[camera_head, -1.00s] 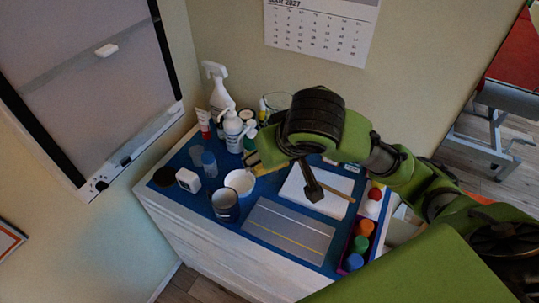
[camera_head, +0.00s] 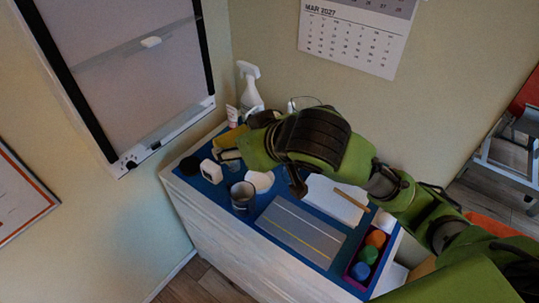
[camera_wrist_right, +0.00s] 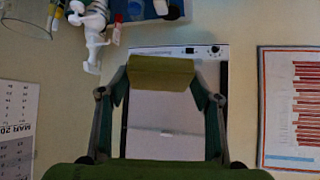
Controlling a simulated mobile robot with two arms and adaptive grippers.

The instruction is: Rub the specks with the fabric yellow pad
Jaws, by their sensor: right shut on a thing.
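The yellow fabric pad (camera_head: 228,137) is held in my right gripper (camera_head: 229,154) above the back left part of the dresser top. In the right wrist view the pad (camera_wrist_right: 160,72) lies across between the two fingers, which are shut on it. The pad hangs clear in front of the board there, apart from it as far as I can tell. I cannot make out any specks on the surfaces in view. My left gripper is not in view.
A framed grey board (camera_head: 125,60) hangs on the left wall. The blue dresser top (camera_head: 262,197) holds a spray bottle (camera_head: 249,88), a metal cup (camera_head: 243,196), a white box (camera_head: 211,171), a grey striped mat (camera_head: 300,232) and a purple tray (camera_head: 352,281) with coloured lids.

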